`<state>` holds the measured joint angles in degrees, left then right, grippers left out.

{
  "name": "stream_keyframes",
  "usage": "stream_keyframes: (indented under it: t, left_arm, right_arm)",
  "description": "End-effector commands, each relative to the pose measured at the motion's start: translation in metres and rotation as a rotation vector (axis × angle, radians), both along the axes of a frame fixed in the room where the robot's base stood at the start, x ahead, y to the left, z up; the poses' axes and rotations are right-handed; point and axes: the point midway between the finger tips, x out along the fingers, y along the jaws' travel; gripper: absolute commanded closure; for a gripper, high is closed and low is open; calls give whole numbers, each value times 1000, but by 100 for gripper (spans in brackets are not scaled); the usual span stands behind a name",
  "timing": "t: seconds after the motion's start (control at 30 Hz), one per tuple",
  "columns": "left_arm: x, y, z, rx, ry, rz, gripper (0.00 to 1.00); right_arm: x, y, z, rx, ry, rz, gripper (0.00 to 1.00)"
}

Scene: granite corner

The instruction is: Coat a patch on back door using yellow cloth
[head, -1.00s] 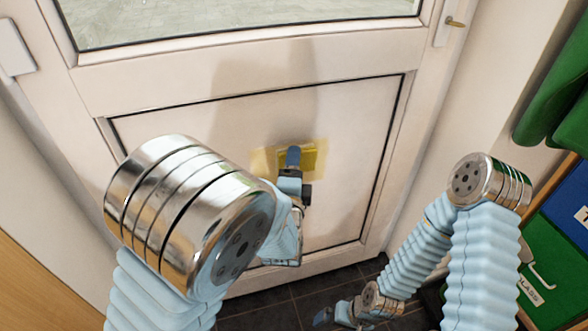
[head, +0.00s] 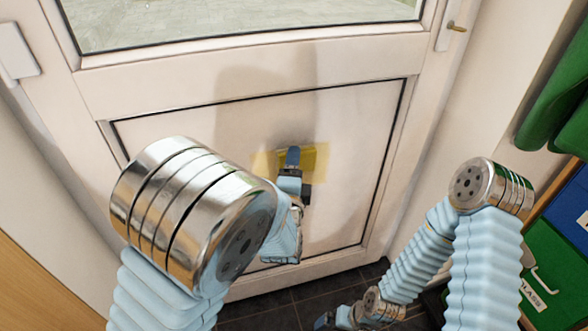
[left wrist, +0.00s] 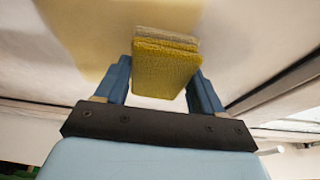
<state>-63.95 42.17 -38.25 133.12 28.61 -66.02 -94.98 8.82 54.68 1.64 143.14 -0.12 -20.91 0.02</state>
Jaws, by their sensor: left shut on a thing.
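The back door (head: 350,110) is white with a window above and a black-edged lower panel. A pale yellow patch (head: 262,165) shows on that panel, and also in the left wrist view (left wrist: 85,45). My left gripper (head: 293,158) is at the patch, shut on the folded yellow cloth (head: 309,160). In the left wrist view the cloth (left wrist: 165,65) sits between the two blue fingers, its far end at the door surface; I cannot tell how firmly it presses. My right gripper (head: 323,321) is low near the floor, partly cut off by the picture's bottom edge; its jaws are unclear.
Green cloth (head: 553,115) hangs at the right, above green and blue boxes (head: 548,260). Dark floor tiles (head: 285,305) lie below the door. A wooden surface (head: 35,285) is at lower left.

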Motion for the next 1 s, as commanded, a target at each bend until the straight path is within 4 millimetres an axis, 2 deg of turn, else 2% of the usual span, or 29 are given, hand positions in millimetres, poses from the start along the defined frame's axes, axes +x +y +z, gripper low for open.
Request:
stream_keyframes:
  t: [0.43,0.8,1.0]
  left_arm:
    - [7,0,1,1,-1,0,65]
    - [15,-32,1,2,-1,-1,65]
    - [18,-36,1,1,-1,1,65]
  right_arm:
    - [0,0,1,0,0,0,0]
    - [0,0,8,0,0,0,0]
    - [0,0,11,0,0,0,0]
